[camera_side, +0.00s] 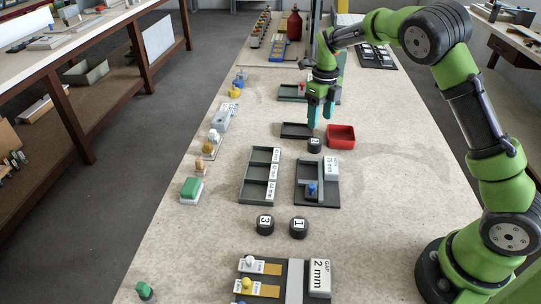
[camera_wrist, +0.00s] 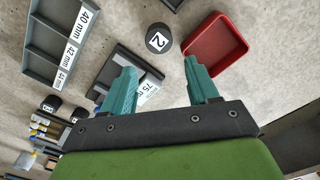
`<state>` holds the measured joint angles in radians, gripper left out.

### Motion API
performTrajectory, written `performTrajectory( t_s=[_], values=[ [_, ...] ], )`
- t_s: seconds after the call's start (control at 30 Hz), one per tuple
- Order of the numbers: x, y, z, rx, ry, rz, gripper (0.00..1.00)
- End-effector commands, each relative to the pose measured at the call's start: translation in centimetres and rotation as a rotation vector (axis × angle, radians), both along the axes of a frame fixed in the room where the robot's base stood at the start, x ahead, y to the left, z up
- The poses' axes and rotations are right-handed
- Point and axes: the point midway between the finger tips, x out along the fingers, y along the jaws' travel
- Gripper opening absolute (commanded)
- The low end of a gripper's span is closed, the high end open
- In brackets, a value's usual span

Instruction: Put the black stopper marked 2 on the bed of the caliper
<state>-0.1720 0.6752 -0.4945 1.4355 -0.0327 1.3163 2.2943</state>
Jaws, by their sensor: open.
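The dark device with a blue knob and a 75 mm label, likely the caliper (camera_side: 302,196), stands nearer the camera. In the wrist view a finger partly hides it (camera_wrist: 118,66).
A red tray (camera_side: 341,143) and a dark tray (camera_side: 288,136) flank the stopper. A grey three-compartment rack (camera_side: 247,184) stands left of the device. Stoppers 3 (camera_side: 265,230) and 1 (camera_side: 299,233) stand in front, before a 2 mm gap block (camera_side: 319,279). Bench right of the device is clear.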

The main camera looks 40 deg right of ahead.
Motion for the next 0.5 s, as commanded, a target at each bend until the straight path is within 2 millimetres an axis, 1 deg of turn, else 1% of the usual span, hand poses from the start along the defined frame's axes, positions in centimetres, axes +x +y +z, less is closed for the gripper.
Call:
performTrajectory(
  t_s=[0.03,0.1,0.2,0.37,0.5],
  values=[
    [-0.1,0.0,-1.1,0.001,0.004,-0.002,0.59],
    [0.0,0.0,-2.2,0.001,0.003,0.0,0.59],
    [0.0,-0.1,-3.1,0.0,0.001,0.0,0.59],
    [0.1,0.0,-4.1,0.0,0.001,0.0,0.59],
    [0.5,0.0,-6.2,0.0,0.002,0.0,0.59]
  ],
)
